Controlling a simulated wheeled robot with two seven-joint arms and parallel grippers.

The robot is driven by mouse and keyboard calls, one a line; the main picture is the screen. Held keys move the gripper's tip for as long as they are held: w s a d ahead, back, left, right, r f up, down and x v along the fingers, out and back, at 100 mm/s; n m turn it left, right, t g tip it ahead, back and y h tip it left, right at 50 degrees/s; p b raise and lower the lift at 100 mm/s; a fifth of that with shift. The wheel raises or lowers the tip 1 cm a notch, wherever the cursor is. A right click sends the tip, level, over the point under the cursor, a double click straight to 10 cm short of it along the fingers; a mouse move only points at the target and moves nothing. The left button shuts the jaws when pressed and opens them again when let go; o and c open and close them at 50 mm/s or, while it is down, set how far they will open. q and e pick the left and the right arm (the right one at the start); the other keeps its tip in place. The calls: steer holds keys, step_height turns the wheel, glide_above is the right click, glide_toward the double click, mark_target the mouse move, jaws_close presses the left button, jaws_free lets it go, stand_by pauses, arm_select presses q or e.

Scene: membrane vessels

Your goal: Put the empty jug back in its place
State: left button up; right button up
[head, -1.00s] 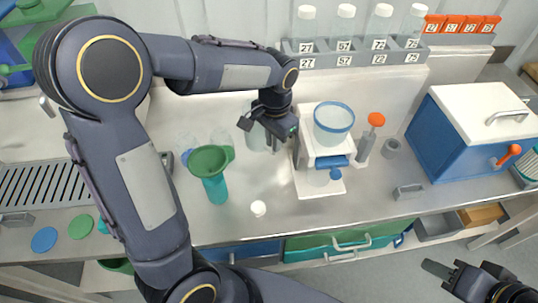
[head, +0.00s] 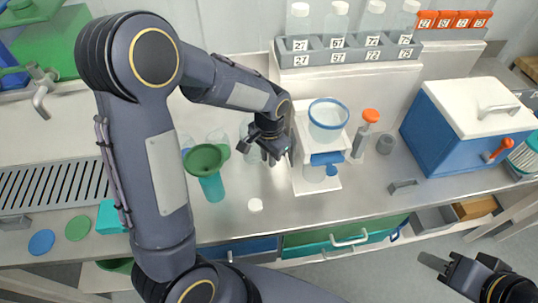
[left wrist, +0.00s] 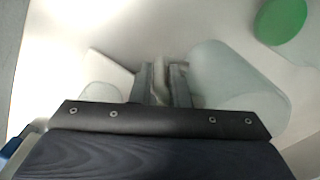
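A clear, empty-looking jug (left wrist: 235,80) lies to the right of my left fingers in the left wrist view. In the head view the jug (head: 246,131) is partly hidden behind my left gripper (head: 271,159), and stands on the bench left of the white stand. In the left wrist view my left fingers (left wrist: 162,85) are a small gap apart, with a pale strip, perhaps the jug's handle, between them. Whether they press on it I cannot tell. My right gripper (head: 443,270) is open and empty, low in front of the bench.
The white stand (head: 330,183) holds a blue-rimmed bowl (head: 328,118). A green funnel (head: 207,157) sits in a teal bottle, with clear vessels behind. An orange-topped tool (head: 370,116), a blue cooler (head: 440,140) and a bottle rack (head: 350,57) stand around.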

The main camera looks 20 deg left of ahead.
arm_select(q)
steer(key=o, duration=0.3)
steer(key=shift+r, duration=0.1)
step_height(320, 180, up, 11)
steer(key=shift+r, duration=0.1)
steer(key=s+n+t+h, duration=0.1)
steer(key=s+n, duration=0.1)
steer(key=s, duration=0.4)
steer(key=s+a+r+n+t+h, duration=0.1)
steer(key=s+n+t, duration=0.1)
steer(key=s, duration=0.5)
steer(key=s+r+n+t+h, duration=0.1)
steer(key=s+n+t, duration=0.1)
steer(key=s, duration=0.4)
steer(key=shift+s+a+n+h, duration=0.3)
steer(key=shift+s+a+h, duration=0.1)
